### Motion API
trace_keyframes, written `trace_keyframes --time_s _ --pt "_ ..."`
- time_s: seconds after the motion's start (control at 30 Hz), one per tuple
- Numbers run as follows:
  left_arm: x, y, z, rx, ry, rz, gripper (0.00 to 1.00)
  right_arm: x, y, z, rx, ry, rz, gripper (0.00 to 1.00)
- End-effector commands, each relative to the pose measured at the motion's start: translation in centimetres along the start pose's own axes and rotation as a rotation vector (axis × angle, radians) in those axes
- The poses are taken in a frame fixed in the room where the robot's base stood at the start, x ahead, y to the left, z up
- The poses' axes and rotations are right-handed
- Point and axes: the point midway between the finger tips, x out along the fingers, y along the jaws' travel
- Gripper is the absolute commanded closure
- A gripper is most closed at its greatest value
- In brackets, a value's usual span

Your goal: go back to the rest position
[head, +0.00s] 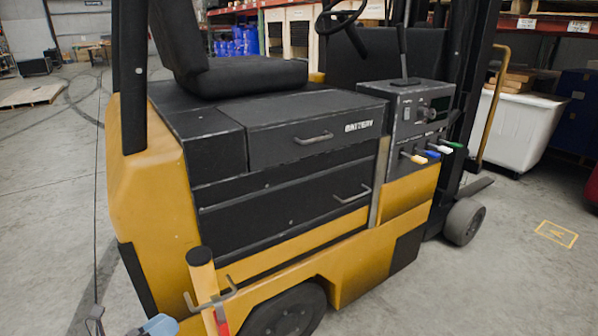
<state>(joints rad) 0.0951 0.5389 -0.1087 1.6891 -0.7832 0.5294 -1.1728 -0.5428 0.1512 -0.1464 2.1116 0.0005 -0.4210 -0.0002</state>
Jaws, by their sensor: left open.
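A small blue-grey part of my left gripper (157,326) shows at the bottom edge of the head view, left of the yellow post with the hooks. It is cut off by the frame, and I see nothing held in it. It is open. My right gripper is not in the frame.
A yellow and black forklift (290,150) fills the middle, close in front. A yellow post (204,282) with metal hooks stands at its lower left. A thin dark cable (96,200) hangs at left. A white bin (520,125) stands at right. Grey floor (45,200) is clear at left.

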Motion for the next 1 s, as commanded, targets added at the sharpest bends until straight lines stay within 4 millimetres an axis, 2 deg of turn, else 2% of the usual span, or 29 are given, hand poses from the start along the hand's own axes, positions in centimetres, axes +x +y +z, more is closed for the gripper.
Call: trace_keyframes --time_s 0.17,0.33,0.47,0.6,0.7,0.77,0.9,1.0 --pt "0.1 0.1 1.7 -0.501 -0.190 0.105 0.27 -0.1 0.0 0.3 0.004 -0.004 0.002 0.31" --pt "-1.8 0.1 1.0 -1.049 -0.398 0.195 0.27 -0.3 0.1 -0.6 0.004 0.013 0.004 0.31" --pt "-4.7 -0.4 -1.7 -1.516 -0.589 0.270 0.27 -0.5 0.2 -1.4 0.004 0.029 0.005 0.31" --pt "-8.9 -2.3 -6.5 -1.989 -0.814 0.365 0.27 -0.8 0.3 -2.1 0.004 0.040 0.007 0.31" --pt "-11.6 -4.4 -9.5 -2.190 -0.925 0.424 0.27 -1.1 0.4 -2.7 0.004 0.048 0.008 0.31" --pt "-13.0 -5.7 -11.0 -2.255 -0.967 0.450 0.27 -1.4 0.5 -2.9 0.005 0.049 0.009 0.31" --pt "-15.8 -7.7 -13.3 -2.315 -1.037 0.484 0.27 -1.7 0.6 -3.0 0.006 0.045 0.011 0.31" --pt "-17.4 -8.3 -14.7 -2.326 -1.073 0.516 0.27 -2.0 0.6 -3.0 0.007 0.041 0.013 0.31"
